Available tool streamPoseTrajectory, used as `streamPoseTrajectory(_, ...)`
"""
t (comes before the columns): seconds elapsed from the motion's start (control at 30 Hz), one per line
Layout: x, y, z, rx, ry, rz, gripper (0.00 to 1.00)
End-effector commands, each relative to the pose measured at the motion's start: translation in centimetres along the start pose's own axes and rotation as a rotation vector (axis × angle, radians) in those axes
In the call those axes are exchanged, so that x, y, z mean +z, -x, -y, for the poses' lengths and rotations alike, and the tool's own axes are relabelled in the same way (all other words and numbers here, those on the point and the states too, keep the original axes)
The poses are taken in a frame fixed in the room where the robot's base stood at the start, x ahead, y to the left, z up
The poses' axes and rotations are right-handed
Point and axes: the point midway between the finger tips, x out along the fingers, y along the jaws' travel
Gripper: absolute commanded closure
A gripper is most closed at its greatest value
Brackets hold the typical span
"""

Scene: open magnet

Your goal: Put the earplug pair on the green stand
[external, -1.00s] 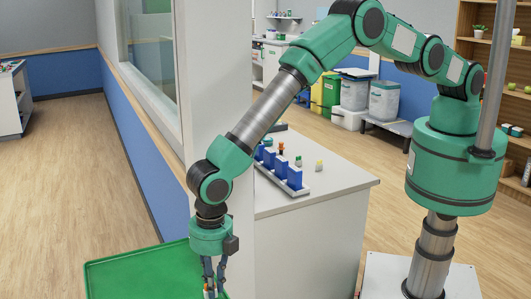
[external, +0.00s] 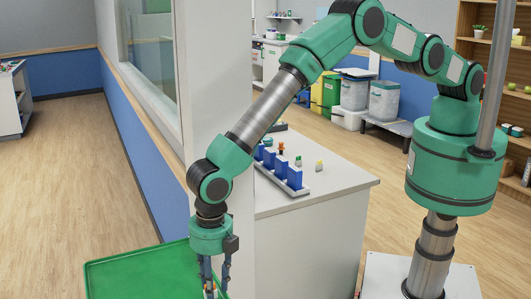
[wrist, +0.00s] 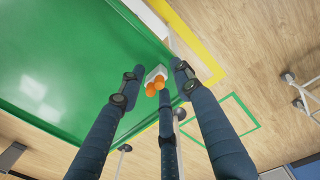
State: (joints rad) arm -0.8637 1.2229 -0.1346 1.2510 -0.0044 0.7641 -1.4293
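The earplug pair, two orange plugs with a white piece (wrist: 155,78), shows between my fingertips in the wrist view. A small bit of it shows at the bottom edge of the external view (external: 209,291). The green stand (external: 140,275) is a wide, rimmed green surface, also large in the wrist view (wrist: 60,60). The earplugs appear over its edge area; I cannot tell whether they rest on it. My gripper (wrist: 156,70) points down over the stand's right side, its fingers spread apart with gaps beside the earplugs. A third finger reaches close to the plugs from below in the picture.
A white counter (external: 330,180) stands right of a white pillar (external: 215,100), with a rack of blue blocks (external: 282,168) and small items on top. Most of the green surface is bare. A yellow floor line (wrist: 205,45) runs beside the stand.

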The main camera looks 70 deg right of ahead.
Motion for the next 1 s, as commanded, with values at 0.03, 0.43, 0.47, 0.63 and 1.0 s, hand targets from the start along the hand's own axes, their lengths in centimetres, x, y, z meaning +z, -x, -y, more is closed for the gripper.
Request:
streamPoseTrajectory(0.03,0.0,0.5,-0.1,0.002,0.0,0.0,0.67)
streamPoseTrajectory(0.43,0.0,5.2,-0.1,0.003,0.0,0.0,0.67)
streamPoseTrajectory(0.47,0.0,5.7,-0.1,0.003,0.0,0.0,0.67)
streamPoseTrajectory(0.63,0.0,8.2,-0.1,0.002,0.0,0.0,0.67)
streamPoseTrajectory(1.0,0.0,11.5,-0.1,0.001,0.0,0.0,0.67)
